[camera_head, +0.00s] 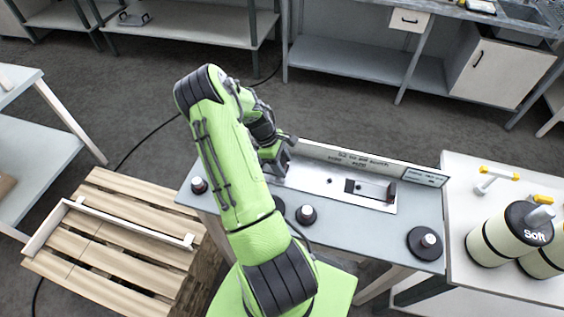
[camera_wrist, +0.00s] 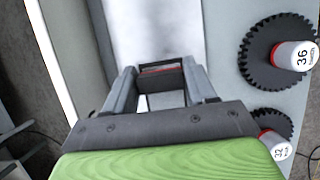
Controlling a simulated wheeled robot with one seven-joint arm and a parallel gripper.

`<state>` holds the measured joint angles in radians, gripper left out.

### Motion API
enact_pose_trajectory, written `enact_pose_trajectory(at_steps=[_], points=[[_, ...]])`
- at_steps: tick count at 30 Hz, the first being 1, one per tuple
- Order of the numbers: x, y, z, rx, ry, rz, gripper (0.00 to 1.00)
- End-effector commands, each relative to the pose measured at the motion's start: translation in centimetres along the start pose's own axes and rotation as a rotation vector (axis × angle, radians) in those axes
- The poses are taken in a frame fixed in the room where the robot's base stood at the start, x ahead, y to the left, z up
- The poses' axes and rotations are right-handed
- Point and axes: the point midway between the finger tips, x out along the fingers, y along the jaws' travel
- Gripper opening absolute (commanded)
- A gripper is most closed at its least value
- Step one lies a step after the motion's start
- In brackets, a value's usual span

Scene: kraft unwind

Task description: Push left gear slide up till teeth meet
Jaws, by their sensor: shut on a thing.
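My gripper (camera_head: 278,163) is down at the left end of the pale metal plate (camera_head: 312,183) on the grey bench. In the wrist view my gripper (camera_wrist: 161,88) has its two fingers on either side of a dark block with a red stripe (camera_wrist: 160,72), which looks like the left gear slide's handle. The slide's body and teeth are hidden by my arm and hand. A black toothed gear (camera_wrist: 268,72) with a white "36" knob lies to the right in the wrist view, apart from the fingers. A smaller gear (camera_wrist: 283,124) lies below it.
A dark block (camera_head: 352,186) and black upright (camera_head: 391,190) stand on the plate's right part. A labelled rail (camera_head: 360,160) runs behind. Black gears with pale knobs stand on the bench, at left (camera_head: 198,185), front (camera_head: 306,215) and right (camera_head: 428,241). Large canisters (camera_head: 500,236) stand right.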

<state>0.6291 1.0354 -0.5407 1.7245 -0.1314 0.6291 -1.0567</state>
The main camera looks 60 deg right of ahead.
Motion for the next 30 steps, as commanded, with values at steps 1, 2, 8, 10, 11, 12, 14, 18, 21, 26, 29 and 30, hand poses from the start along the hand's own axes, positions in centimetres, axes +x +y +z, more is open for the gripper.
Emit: enact_pose_trajectory(at_steps=[1, 2, 8, 10, 11, 12, 14, 18, 21, 26, 29, 30], points=[[-0.1, 0.0, -0.1, -0.001, 0.001, 0.001, 0.38], [-0.1, 0.0, -0.3, -0.001, 0.001, 0.001, 0.38], [-1.0, 0.1, -2.6, -0.004, 0.003, 0.004, 0.37], [-1.1, 0.0, -2.8, -0.001, 0.002, 0.002, 0.37], [-1.2, 0.0, -2.8, -0.001, 0.001, 0.002, 0.37], [-1.2, 0.0, -2.8, -0.001, 0.002, 0.001, 0.37], [-1.2, 0.0, -2.8, -0.001, 0.002, 0.001, 0.37], [-1.1, 0.0, -2.8, -0.001, 0.001, 0.0, 0.66], [-1.1, 0.0, -2.7, -0.001, 0.001, 0.0, 0.77], [-1.1, 0.0, -2.7, 0.0, 0.0, 0.0, 0.77], [-1.3, 0.0, -2.7, 0.0, 0.001, 0.001, 0.77], [-1.7, 0.1, -2.7, 0.0, 0.002, 0.003, 0.77]])
